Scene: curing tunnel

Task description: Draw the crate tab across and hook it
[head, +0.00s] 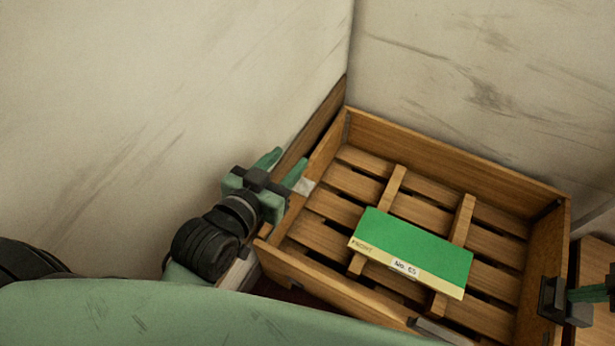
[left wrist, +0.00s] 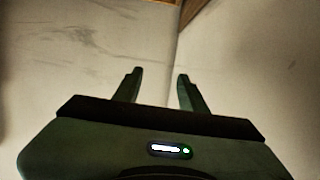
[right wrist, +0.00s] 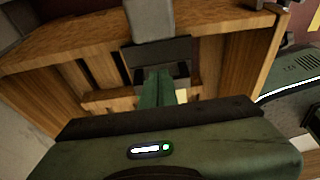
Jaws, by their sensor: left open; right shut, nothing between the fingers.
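The wooden crate (head: 455,155) has a slatted floor and low walls. A dark bracket (head: 552,298) sits on its right wall; a dark plate with a grey block shows on the crate's rim in the right wrist view (right wrist: 157,58). I cannot tell which part is the tab or the hook. My left gripper (head: 282,163) is open and empty above the crate's left wall; its spread fingers show in the left wrist view (left wrist: 158,82). My right gripper (head: 592,294) is shut and empty beside the dark bracket. Its closed fingers (right wrist: 156,88) overlap the plate; contact is unclear.
A green card (head: 415,245) marked "FRONT" and "No. 65" lies in the crate. A grey strip (head: 440,332) is at the crate's front edge. Pale scuffed walls (head: 480,60) close in behind and to the left. A wooden surface (head: 592,260) lies at the right.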

